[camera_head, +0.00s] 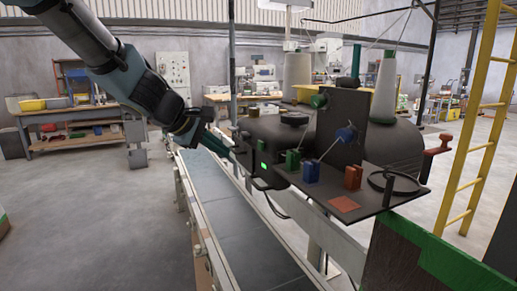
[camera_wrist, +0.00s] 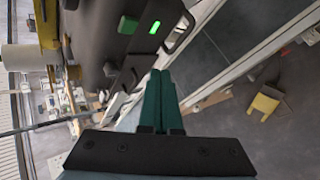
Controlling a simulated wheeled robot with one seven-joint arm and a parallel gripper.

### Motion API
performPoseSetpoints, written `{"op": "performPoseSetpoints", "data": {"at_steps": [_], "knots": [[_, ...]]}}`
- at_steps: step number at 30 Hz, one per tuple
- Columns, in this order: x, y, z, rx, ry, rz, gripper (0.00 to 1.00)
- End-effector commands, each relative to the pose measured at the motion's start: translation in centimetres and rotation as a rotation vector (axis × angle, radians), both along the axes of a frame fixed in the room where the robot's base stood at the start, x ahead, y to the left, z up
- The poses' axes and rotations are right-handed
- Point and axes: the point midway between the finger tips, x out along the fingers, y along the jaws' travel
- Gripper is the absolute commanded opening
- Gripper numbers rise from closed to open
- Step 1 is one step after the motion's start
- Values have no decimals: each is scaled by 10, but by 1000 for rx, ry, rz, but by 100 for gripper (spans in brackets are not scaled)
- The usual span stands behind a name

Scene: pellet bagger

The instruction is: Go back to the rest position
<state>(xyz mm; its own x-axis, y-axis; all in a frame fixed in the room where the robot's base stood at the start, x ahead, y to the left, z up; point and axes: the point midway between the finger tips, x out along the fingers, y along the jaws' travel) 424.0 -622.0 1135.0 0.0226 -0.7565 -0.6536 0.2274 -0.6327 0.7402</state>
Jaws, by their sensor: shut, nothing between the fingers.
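My gripper (camera_head: 228,140) reaches in from the upper left, with its dark green fingers pointing at the left side of the dark bagging machine (camera_head: 335,132). In the wrist view my gripper (camera_wrist: 160,75) has its two fingers side by side, shut and empty. The machine's dark box with a lit green indicator (camera_head: 264,167) is close to the fingertips; whether they touch it I cannot tell. A green button (camera_wrist: 128,25) and the lit indicator (camera_wrist: 155,27) show just beyond the fingertips in the wrist view.
A conveyor belt (camera_head: 245,235) runs below my gripper. The machine's shelf carries a green block (camera_head: 292,159), a blue block (camera_head: 311,172) and a red block (camera_head: 353,177). A yellow ladder (camera_head: 474,150) stands at right. A workbench (camera_head: 80,125) is at back left; the left floor is open.

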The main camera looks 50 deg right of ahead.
Motion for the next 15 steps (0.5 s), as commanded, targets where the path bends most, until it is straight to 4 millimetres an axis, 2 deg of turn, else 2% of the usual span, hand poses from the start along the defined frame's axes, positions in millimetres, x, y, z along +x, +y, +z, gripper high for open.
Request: {"op": "performPoseSetpoints", "data": {"at_steps": [12, 15], "knots": [[0, 0, 0, 1, 0, 0, 0], [5, 7, -4, 15, -12, 0, 0]]}}
